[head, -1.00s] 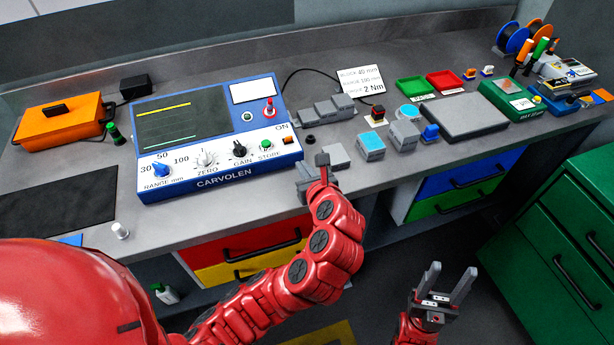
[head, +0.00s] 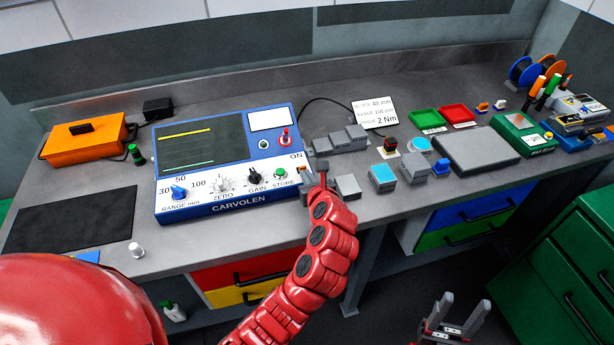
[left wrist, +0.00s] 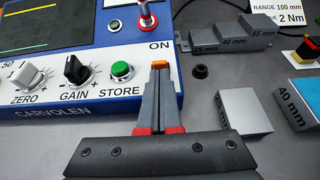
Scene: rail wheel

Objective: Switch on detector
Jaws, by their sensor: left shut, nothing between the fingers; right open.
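The detector, a blue and white box marked CARVOLEN (head: 236,208), stands on the bench with a dark screen (head: 202,145) showing a yellow and a green line. Its orange switch (left wrist: 159,64) sits below the word ON at the front panel's right end, partly hidden by my fingertips. My left gripper (head: 314,172) is shut and empty, its tips at the switch; I cannot tell whether they touch it. It also shows in the left wrist view (left wrist: 159,76). My right gripper (head: 456,310) is open and empty, low in front of the bench.
A grey stepped block (head: 338,141) and a plain grey block (head: 347,187) lie right of the detector. Blue-topped blocks (head: 382,177) and a grey slab (head: 476,150) stand further right. An orange case (head: 84,138) is at the back left. A dark mat (head: 70,216) lies at the left.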

